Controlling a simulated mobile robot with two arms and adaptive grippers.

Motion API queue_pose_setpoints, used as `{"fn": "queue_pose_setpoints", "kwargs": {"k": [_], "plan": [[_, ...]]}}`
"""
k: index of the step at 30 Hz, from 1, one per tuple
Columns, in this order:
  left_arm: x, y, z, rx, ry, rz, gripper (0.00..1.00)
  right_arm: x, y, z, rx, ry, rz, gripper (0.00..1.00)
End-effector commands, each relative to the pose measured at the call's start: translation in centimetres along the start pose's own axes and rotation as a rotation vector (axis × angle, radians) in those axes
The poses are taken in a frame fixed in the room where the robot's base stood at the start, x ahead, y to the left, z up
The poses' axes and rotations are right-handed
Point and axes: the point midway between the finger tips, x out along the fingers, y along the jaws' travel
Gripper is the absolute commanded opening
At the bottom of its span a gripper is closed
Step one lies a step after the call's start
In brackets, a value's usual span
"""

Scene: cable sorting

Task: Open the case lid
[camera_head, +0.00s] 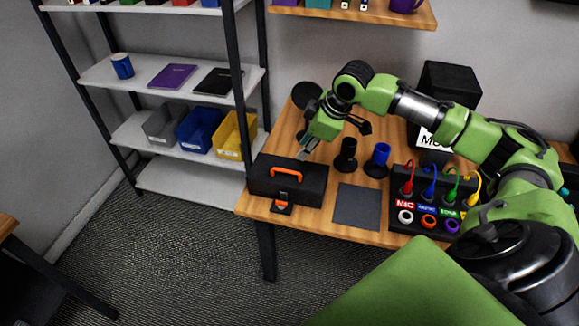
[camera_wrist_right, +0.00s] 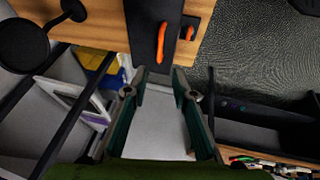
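The black case (camera_head: 310,187) lies on the left part of the wooden table with its lid down. An orange handle (camera_head: 287,172) is on it, and an orange-and-black latch piece (camera_head: 282,206) shows at its front. The case also shows at the top of the right wrist view (camera_wrist_right: 143,25), with the orange handle (camera_wrist_right: 161,42). My right gripper (camera_head: 307,153) is above and just behind the case's back right side, apart from it as far as I can tell. In the wrist view its two fingers (camera_wrist_right: 160,80) are spread with nothing between them. My left gripper is out of view.
To the right of the case are a dark mat (camera_head: 357,206), a black spool (camera_head: 346,156), a blue spool (camera_head: 377,160) and a cable box (camera_head: 418,185) with coloured plugs. A shelf rack (camera_head: 175,172) with bins stands to the left. The mat is bare.

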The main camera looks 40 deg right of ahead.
Motion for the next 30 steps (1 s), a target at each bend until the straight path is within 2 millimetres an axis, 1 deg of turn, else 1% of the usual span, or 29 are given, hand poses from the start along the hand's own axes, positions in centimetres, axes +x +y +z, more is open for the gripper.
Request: {"fn": "queue_pose_setpoints", "kwargs": {"k": [5,12,16,18,22,30], "plan": [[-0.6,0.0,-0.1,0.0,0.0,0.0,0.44,3.2,-0.1,-0.1,0.004,0.001,-0.005,0.25],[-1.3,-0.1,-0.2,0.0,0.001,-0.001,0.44,8.4,-0.1,-0.2,0.003,0.001,-0.003,0.25],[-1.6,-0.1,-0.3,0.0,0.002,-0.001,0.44,10.7,-0.1,-0.2,0.002,0.002,-0.002,0.25],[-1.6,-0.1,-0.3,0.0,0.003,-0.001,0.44,11.5,-0.1,-0.1,0.002,0.001,-0.001,0.25],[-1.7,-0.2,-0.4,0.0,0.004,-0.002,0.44,12.6,-0.1,-0.1,0.002,0.001,0.0,0.25],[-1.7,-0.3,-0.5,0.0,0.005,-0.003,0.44,12.9,-0.1,-0.1,0.0,0.001,0.001,0.25]]}}
